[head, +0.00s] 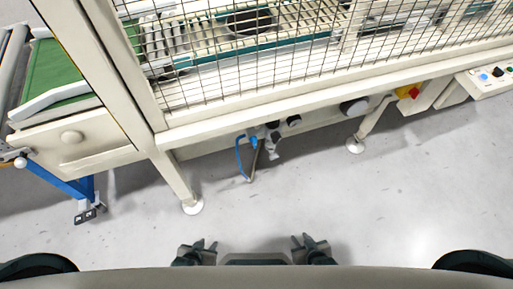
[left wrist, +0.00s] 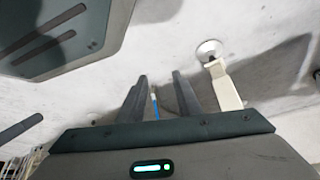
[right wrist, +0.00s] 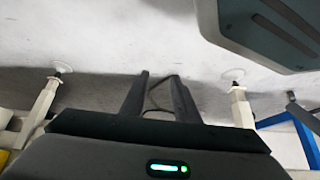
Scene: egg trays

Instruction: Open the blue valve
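A small blue valve part (head: 254,143) sits under the machine frame in the head view, among grey and dark fittings (head: 274,139). A blue hose (head: 240,160) hangs beside it. The exact handle shape is too small to tell. My left gripper (head: 205,245) and my right gripper (head: 305,241) are low in the head view, well apart from the valve. The left wrist view shows the left gripper (left wrist: 159,76) with its fingers apart and a thin blue strip (left wrist: 155,106) seen through the gap. The right gripper (right wrist: 157,75) also has its fingers apart and looks empty.
The machine frame (head: 330,112) with a wire mesh guard spans above the valve. Frame legs stand left (head: 193,206) and right (head: 356,146) of it. A red-yellow switch (head: 409,91) and a control box (head: 490,78) are at right. The floor in front is clear.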

